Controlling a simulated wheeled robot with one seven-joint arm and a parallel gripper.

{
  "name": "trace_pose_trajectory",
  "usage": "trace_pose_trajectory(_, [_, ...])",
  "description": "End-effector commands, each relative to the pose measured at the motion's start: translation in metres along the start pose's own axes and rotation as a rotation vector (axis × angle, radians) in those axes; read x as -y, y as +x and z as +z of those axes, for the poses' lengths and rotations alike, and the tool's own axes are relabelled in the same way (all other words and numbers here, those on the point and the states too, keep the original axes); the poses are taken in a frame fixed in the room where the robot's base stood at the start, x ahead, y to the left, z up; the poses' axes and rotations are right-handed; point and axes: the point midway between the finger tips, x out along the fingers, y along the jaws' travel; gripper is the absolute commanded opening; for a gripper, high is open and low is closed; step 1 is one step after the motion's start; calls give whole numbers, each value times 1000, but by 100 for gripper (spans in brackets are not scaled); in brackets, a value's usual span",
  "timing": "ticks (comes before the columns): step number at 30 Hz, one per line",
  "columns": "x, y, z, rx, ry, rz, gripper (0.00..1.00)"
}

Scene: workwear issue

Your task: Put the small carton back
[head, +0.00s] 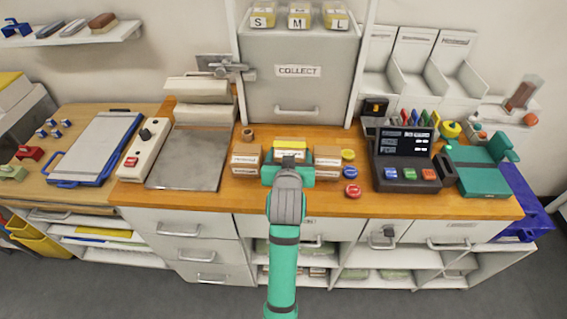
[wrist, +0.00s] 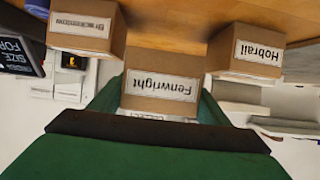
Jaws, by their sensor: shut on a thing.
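Three brown cartons with white labels are at the middle of the wooden counter. The middle one, marked Fenwright (wrist: 161,86), has a yellow top in the head view (head: 290,145). My gripper (head: 288,172), with green fingers, is shut on it; the fingers lie along its two sides in the wrist view (wrist: 160,112), which looks upside down. The Hobrail carton (wrist: 246,52) and another carton (wrist: 86,28) stand on either side, apart from it. I cannot tell whether the held carton touches the counter. My gripper hides part of it in the head view.
A grey cabinet marked COLLECT (head: 300,70) stands behind the cartons.

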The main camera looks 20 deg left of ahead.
Motion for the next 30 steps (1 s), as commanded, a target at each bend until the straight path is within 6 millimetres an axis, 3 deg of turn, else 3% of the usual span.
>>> trace_pose_trajectory(10, [15,26,19,0,0,-2,38])
trace_pose_trajectory(18, [19,40,47,-1,-1,-4,38])
trace_pose_trajectory(30, [20,42,51,-1,-2,-5,38])
